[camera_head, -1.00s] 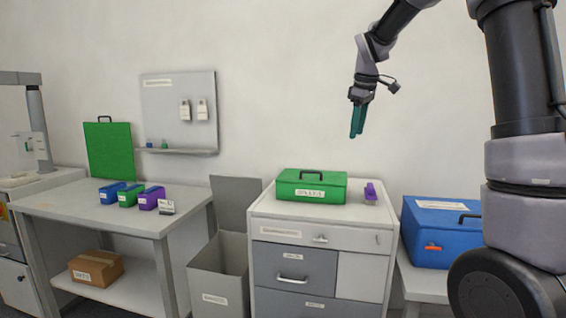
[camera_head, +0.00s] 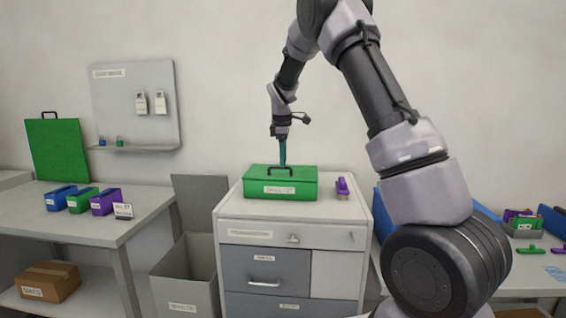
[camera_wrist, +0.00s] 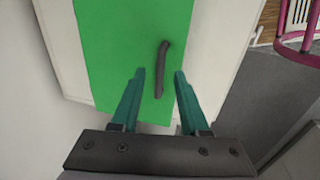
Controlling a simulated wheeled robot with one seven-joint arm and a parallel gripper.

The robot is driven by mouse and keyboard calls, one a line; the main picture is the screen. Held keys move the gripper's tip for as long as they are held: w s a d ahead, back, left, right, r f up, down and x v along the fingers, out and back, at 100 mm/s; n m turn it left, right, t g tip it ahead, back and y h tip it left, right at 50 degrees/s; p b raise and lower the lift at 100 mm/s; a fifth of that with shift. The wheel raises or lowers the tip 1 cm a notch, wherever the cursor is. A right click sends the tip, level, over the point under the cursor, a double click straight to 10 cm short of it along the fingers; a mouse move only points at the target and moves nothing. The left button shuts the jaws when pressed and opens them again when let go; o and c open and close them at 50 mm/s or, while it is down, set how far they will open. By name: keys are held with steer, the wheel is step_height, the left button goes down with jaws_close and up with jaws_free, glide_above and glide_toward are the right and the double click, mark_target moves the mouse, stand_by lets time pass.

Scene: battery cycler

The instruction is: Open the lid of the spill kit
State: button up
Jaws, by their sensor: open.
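The spill kit (camera_head: 292,190) is a green box with a shut lid and a white label on its front. It sits on top of the pale drawer cabinet. A black handle (camera_head: 280,171) stands on its lid; the handle also shows in the wrist view (camera_wrist: 161,68). My gripper (camera_head: 282,163) points down over the box near the handle. In the wrist view its teal fingers (camera_wrist: 158,74) are apart and empty, with the handle's near end between and just beyond the tips. I cannot tell the exact height above the lid.
An open grey bin (camera_head: 186,262) stands left of the cabinet. A table with blue, green and purple boxes (camera_head: 82,199) is further left. A blue case is partly hidden behind my arm.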

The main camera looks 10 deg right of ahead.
steer(key=shift+w+d+f, duration=0.1)
steer(key=shift+w+f, duration=0.05)
steer(key=shift+f, duration=0.6)
jaws_close()
stand_by(0.9)
